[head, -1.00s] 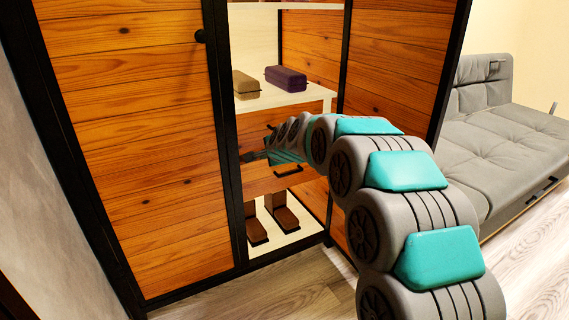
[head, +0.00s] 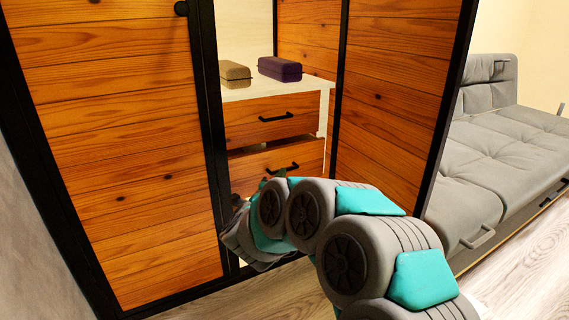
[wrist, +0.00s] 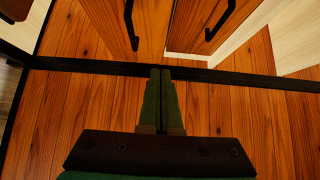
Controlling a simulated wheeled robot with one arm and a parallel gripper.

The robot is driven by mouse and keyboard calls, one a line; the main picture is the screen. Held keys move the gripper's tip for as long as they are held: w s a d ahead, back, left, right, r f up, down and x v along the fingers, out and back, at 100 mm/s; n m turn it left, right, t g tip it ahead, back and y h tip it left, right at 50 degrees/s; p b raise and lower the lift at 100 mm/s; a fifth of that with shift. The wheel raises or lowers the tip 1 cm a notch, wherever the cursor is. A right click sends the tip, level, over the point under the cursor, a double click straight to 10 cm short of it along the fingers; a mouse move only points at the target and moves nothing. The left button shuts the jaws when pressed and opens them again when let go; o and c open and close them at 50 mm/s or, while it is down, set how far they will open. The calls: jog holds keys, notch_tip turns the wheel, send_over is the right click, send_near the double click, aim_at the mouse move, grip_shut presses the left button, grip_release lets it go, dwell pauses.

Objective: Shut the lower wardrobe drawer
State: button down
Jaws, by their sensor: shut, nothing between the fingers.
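The lower wardrobe drawer (head: 300,157) has a wooden front and a black bar handle. In the head view a dark gap shows above its front, and it stands slightly out from the upper drawer (head: 245,127). In the wrist view, turned sideways, the lower drawer (wrist: 105,25) is on the left and the upper drawer (wrist: 200,25) on the right. My gripper (wrist: 160,72) is shut and empty. Its fingertips overlap a black frame bar in the wrist view, beside the drawers; contact cannot be told. My arm hides the lower drawer's bottom part in the head view.
A tan case (head: 235,74) and a purple case (head: 280,69) lie on the shelf above the drawers. A wooden door panel (head: 120,150) with black frame is at the left. A grey sofa (head: 500,150) stands right. Bare floor (head: 520,260) lies in front.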

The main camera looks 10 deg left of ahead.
aim_at(276, 153)
jog(key=w, duration=1.1)
jog(key=shift+w+d, duration=0.2)
jog(key=shift+w, duration=0.15)
jog(key=shift+w+a+r, duration=0.1)
jog(key=shift+w+a, duration=0.25)
jog(key=shift+w, duration=0.2)
jog(key=shift+w+a, duration=0.1)
jog(key=shift+w, duration=0.05)
jog(key=shift+w+a+p, duration=0.6)
jog(key=shift+w+p, duration=0.05)
jog(key=shift+w, duration=0.25)
jog(key=shift+w+a+p, duration=0.6)
jog(key=shift+w, duration=0.3)
